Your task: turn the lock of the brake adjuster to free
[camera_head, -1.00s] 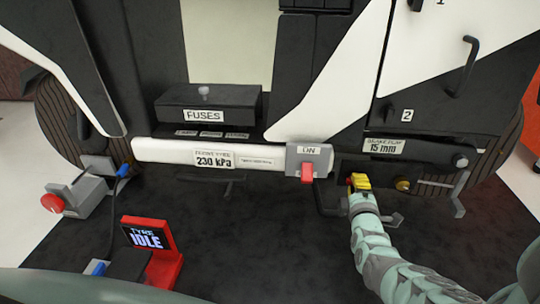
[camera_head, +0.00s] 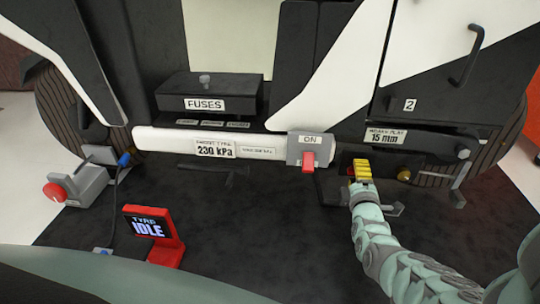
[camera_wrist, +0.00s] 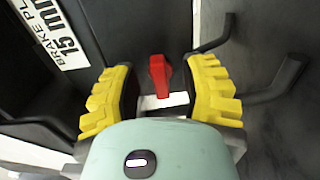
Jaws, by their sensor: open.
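The brake adjuster lock shows as a small red lever (camera_wrist: 160,76) in the wrist view, with a pale plate (camera_wrist: 165,101) at its base. My gripper (camera_wrist: 160,95) is open, with one yellow finger on each side of the lever. Gaps show between the lever and both fingers. In the head view my gripper (camera_head: 361,170) is at the dark panel below the brake play label (camera_head: 385,138), which reads 15 mm. The lock is hidden there behind my gripper. Any marking on the pale plate is not readable.
A brass knob (camera_head: 403,174) sits just right of my gripper. A grey box marked ON with a red switch (camera_head: 308,163) is close on the left. Dark bent rods (camera_wrist: 275,85) stick out on the right in the wrist view. A tyre display (camera_head: 150,228) reads IDLE.

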